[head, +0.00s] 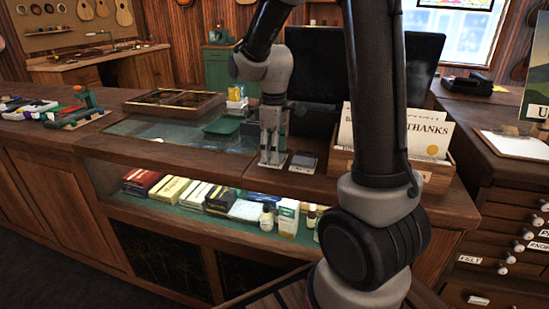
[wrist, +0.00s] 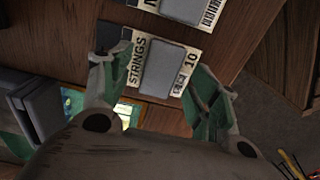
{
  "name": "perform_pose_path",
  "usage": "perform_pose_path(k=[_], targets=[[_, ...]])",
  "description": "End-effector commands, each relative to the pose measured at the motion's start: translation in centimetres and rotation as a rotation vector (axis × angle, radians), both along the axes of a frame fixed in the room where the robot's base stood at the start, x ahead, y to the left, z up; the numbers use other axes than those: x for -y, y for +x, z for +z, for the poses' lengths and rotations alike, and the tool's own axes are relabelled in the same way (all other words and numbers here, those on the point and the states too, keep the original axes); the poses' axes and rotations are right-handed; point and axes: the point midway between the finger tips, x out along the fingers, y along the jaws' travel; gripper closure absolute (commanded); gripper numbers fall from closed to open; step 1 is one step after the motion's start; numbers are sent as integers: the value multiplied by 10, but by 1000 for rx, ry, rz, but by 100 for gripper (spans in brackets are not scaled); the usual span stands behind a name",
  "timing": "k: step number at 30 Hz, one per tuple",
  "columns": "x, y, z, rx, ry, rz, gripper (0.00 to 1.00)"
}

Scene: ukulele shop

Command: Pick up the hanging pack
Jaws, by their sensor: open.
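A flat pack lettered STRINGS (wrist: 168,70), with a grey panel and a cream border marked 10, lies on brown wood in the wrist view. My gripper (wrist: 164,62) is open, with one green-padded finger at each side of this pack. A gap shows between the fingers and nothing is held. In the head view my gripper (head: 271,158) points down at the front of the counter top. A small grey pack (head: 304,161) lies just right of it there. Whether the fingertips touch the wood is unclear.
A second similar pack (wrist: 190,8) lies beyond the first in the wrist view. A wooden box of cards (head: 420,150) stands to the right. A green tray (head: 222,125) sits on the glass to the left. Boxes and bottles stand on the shelf below.

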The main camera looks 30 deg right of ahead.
Motion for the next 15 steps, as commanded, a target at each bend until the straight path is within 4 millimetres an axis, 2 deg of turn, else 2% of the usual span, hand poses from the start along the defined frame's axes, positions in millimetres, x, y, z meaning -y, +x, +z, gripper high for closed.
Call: perform_pose_path(k=[3, 10, 15], targets=[[0, 0, -9, 0, 0, -1, 39], [0, 0, -10, 1, 0, -1, 41], [0, 0, -10, 1, 0, -1, 72]])
